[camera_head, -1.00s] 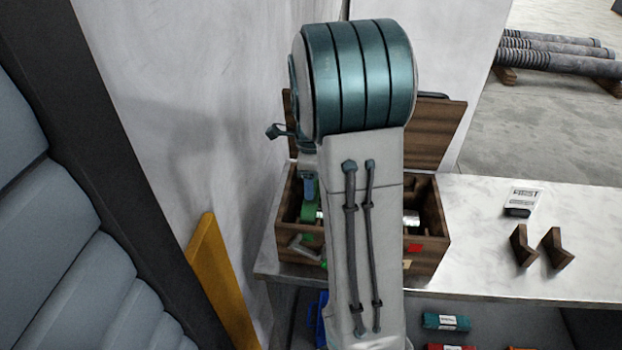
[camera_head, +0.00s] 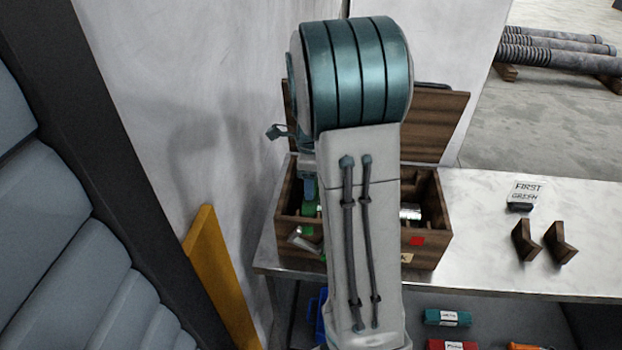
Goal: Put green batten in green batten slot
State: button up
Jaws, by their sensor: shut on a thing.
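A dark wooden box (camera_head: 432,240) with an open lid stands on the pale counter. My arm covers its middle. My gripper (camera_head: 309,190) shows only in part, left of my arm and pointing down into the box's left part. It is shut on a green piece, which looks like the green batten (camera_head: 308,210). The batten's lower end and its exact fit in the slot cannot be made out. A small green mark (camera_head: 307,230) is on the box front below it; a red mark (camera_head: 417,241) is on the right.
A wall rises close on the left. A teal item (camera_head: 447,318) and a red item (camera_head: 452,345) lie below.

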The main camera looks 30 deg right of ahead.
jog(key=shift+f+b, duration=0.35)
jog(key=shift+f, duration=0.25)
jog(key=o, duration=1.1)
jog(key=shift+c, duration=0.2)
notch_tip(320, 180, up, 14)
jog(key=shift+b, duration=0.45)
jog(key=shift+f, duration=0.1)
